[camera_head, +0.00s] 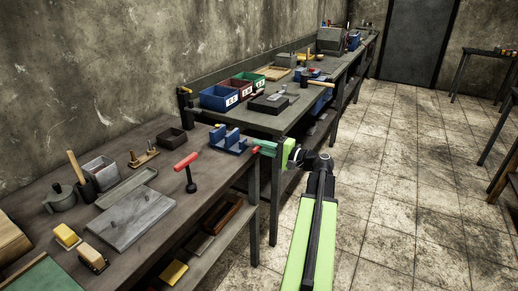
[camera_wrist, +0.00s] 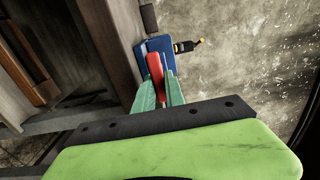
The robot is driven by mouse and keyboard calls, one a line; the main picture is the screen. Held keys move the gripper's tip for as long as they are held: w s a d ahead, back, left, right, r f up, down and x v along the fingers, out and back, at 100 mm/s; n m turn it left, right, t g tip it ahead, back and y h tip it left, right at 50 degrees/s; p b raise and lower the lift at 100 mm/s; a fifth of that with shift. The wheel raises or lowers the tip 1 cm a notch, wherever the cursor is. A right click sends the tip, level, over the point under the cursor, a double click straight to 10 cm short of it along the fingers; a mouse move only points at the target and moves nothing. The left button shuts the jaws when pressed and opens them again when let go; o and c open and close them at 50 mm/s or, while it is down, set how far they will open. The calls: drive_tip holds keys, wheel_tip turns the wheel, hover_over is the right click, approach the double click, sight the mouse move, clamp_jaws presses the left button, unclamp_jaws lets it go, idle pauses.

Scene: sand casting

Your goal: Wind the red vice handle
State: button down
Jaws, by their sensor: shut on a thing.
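The blue vice (camera_head: 229,142) is at the right end of the near bench; it also shows in the wrist view (camera_wrist: 153,46). The red vice handle (camera_head: 256,150) sits at its front, beyond the bench edge. My gripper (camera_head: 262,147) reaches it from the right with its teal fingers. In the wrist view, the red handle (camera_wrist: 155,70) lies between the two fingers of my gripper (camera_wrist: 158,84), which are shut on it. The fingers hide part of the handle.
A grey plate (camera_head: 130,218) lies nearer. Blue, red and green bins (camera_head: 218,98) stand on the farther bench. The tiled floor (camera_head: 400,190) at right is clear.

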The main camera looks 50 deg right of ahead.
drive_tip(key=c, duration=1.4)
unclamp_jaws()
drive_tip(key=shift+s, duration=0.1)
drive_tip(key=v, duration=1.7)
drive_tip(key=shift+s+f, duration=0.1)
